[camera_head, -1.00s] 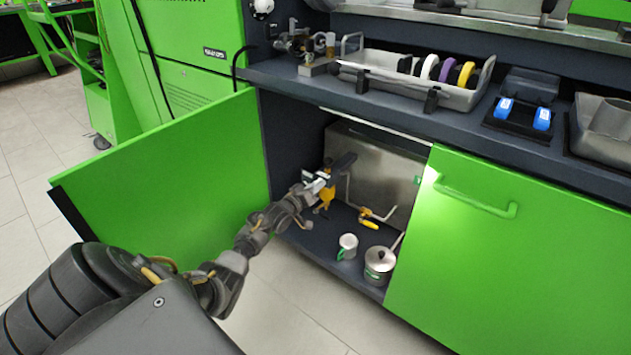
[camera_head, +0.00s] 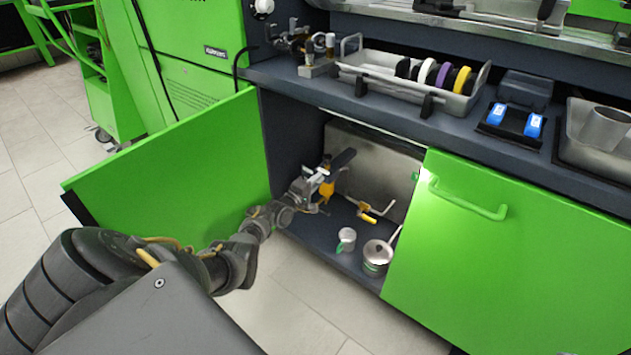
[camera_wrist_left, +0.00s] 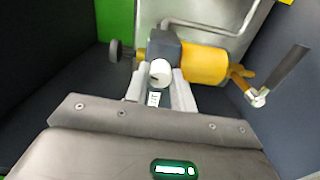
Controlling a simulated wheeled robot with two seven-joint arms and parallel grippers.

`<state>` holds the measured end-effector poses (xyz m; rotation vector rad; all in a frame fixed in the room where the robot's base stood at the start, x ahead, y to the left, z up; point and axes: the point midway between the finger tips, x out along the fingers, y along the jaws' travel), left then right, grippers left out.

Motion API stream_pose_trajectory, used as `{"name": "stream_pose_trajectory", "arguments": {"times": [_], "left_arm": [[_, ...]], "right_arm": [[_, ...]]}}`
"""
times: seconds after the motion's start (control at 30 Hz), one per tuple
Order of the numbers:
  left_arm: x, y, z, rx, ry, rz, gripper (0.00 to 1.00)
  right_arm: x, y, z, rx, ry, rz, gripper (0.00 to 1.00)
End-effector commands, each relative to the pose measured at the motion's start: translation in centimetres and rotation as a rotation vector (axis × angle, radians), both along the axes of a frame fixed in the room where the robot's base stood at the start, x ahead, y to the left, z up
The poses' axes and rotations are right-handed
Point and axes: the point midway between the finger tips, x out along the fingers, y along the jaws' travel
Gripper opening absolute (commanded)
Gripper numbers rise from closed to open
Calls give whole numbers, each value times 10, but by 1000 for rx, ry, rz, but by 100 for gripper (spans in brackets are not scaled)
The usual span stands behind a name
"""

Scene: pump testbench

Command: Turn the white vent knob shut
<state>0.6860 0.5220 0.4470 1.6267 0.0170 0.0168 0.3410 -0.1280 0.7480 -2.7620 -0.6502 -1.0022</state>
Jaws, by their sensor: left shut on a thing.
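The white vent knob (camera_wrist_left: 160,72) shows in the left wrist view, in front of a dark block (camera_wrist_left: 164,50) on a yellow-bodied fitting (camera_wrist_left: 200,63). My left gripper (camera_wrist_left: 158,86) is shut on the knob, with a pale finger on each side of it. In the head view my left gripper (camera_head: 317,180) is inside the open cabinet, at the yellow fitting (camera_head: 327,188). The knob cannot be made out there. My right gripper is in neither view.
On the cabinet floor are a mug (camera_head: 346,240), a lidded pot (camera_head: 377,256) and a yellow-handled valve (camera_head: 369,217). A grey lever (camera_wrist_left: 285,72) sticks out beside the fitting.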

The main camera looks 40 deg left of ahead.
Motion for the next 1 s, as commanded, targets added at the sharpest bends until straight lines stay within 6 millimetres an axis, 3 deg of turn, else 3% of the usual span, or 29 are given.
{"name": "stream_pose_trajectory", "arguments": {"times": [0.43,1.0], "left_arm": [[0,0,0,-250,-4,0,2],[0,1,0,-297,-5,2,2]], "right_arm": [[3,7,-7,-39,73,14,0],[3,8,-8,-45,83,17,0]]}}
